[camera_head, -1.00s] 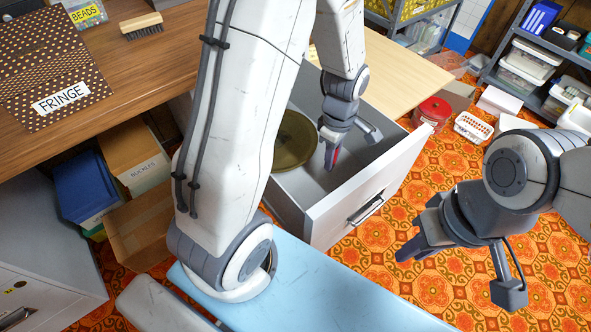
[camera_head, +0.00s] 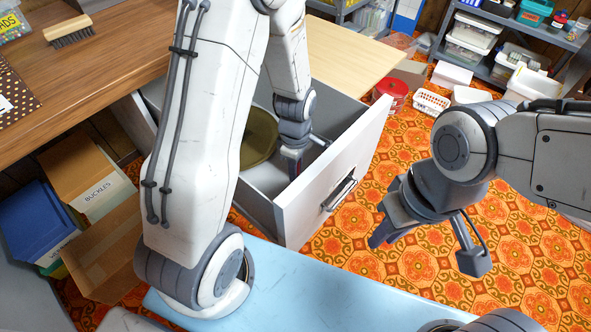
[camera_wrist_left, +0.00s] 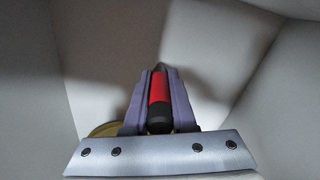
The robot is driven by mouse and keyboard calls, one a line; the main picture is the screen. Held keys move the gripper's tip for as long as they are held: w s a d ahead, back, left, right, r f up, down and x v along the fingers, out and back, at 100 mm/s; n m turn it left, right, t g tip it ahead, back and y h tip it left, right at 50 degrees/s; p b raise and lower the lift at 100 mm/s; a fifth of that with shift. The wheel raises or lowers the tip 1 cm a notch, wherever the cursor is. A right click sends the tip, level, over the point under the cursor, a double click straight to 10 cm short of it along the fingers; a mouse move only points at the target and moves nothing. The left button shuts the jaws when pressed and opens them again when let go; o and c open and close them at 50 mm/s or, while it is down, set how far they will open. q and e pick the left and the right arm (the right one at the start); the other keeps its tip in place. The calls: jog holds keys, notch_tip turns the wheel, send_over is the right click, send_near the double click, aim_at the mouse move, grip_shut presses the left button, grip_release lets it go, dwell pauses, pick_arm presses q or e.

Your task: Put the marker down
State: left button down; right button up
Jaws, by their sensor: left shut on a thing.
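The marker (camera_wrist_left: 159,92) is red with a black end. It lies between the fingers of my left gripper (camera_wrist_left: 159,100) in the left wrist view, and the gripper is shut on it. In the head view my left gripper (camera_head: 293,165) is down inside the open drawer (camera_head: 338,160), near its front wall. The marker is mostly hidden there by the fingers. Whether it touches the drawer floor I cannot tell. My right gripper (camera_head: 425,250) is over the patterned floor, right of the drawer, its two fingers wide apart with nothing between them.
A round olive-gold tin (camera_head: 262,138) lies in the drawer, left of my left gripper. A light blue surface (camera_head: 300,300) is in front. A wooden tabletop (camera_head: 100,80) with a brush (camera_head: 68,31) is at left. A red tin (camera_head: 391,92) and white basket (camera_head: 431,102) stand on the floor.

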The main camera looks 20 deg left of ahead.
pick_arm(q)
jog(key=shift+f, duration=0.15)
jog(key=c, duration=0.7)
grip_release()
jog(key=shift+c, duration=0.2)
notch_tip(320, 180, up, 12)
jog(key=p, duration=0.5)
jog(key=shift+r+p, duration=0.2)
jog(key=shift+p, duration=0.1)
